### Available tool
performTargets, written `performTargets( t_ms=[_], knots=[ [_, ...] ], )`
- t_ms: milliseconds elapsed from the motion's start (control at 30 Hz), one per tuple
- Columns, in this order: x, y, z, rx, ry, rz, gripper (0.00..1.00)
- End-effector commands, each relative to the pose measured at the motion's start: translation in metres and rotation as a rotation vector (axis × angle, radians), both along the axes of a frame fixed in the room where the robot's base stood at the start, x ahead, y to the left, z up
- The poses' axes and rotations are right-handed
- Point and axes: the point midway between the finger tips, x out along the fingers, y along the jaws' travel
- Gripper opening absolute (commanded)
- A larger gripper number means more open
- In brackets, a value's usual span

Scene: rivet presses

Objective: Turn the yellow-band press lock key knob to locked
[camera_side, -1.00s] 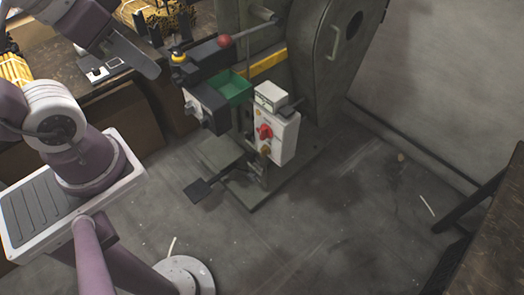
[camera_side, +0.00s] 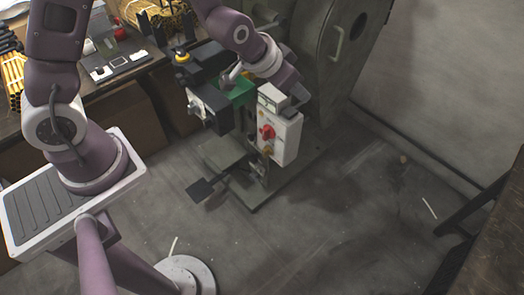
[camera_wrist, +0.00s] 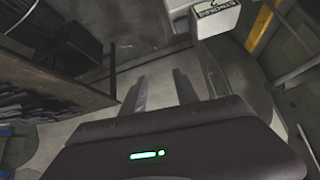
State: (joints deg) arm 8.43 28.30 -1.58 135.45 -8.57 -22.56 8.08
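The press's white control box (camera_side: 287,142) shows in the side view, with a red knob (camera_side: 267,132) on its front. Below it is a small brass-coloured knob (camera_side: 267,150), which looks like the lock key knob; its setting is too small to read. My arm's wrist hangs just above and behind the box, and my fingers cannot be made out there. In the wrist view my gripper (camera_wrist: 160,90) has two fingers apart with nothing between them. A white counter box marked STROKES (camera_wrist: 215,17) is at the top, beyond the fingers. The key knob does not show there.
The yellow band (camera_wrist: 260,25) shows in the wrist view, and my arm hides it in the side view. A green tray (camera_side: 240,88) and a dark box with a knob (camera_side: 208,108) stand left of the control box. A foot pedal (camera_side: 199,190) is on the floor.

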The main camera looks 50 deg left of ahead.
Motion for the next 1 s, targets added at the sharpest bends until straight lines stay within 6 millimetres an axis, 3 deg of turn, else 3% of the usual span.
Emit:
performTargets(
  t_ms=[33,133,267,333,400,500,600,767,1000],
  knots=[
    [0.007,-0.004,-0.04,0.019,0.003,-0.008,0.36],
    [0.015,-0.009,-0.112,0.07,-0.041,-0.027,0.36],
    [-0.006,-0.005,-0.205,0.157,-0.103,-0.061,0.36],
    [-0.022,0.012,-0.247,0.195,-0.157,-0.047,0.36],
    [-0.032,0.042,-0.279,0.192,-0.244,0.013,0.36],
    [-0.042,0.081,-0.303,0.112,-0.375,0.089,0.36],
    [-0.054,0.104,-0.314,0.01,-0.459,0.119,0.36],
    [-0.056,0.112,-0.32,-0.07,-0.506,0.124,0.36],
    [-0.013,0.111,-0.336,-0.071,-0.508,0.125,0.36]
  ],
)
